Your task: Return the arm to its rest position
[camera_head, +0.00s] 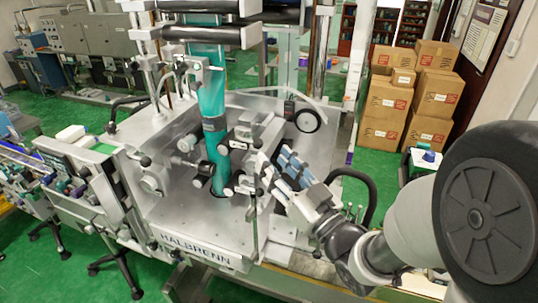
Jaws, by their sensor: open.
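My gripper (281,175) is at the right side of the sleeve applicator (205,245), by its open right part. My arm comes in from the right edge of the picture and reaches left to the machine. The gripper's fingers are light blue-grey and point up and left. They are apart, and I see nothing between them. A teal sleeve film (212,100) runs down the middle of the machine to the left of my gripper. Whether the fingers touch any part of the machine cannot be told from this view.
Clear panels and metal rollers (244,135) stand close to my gripper. A black curved handle (362,190) is just right of it. A conveyor (35,175) runs at the left. Stacked cardboard boxes (385,108) stand behind on the green floor.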

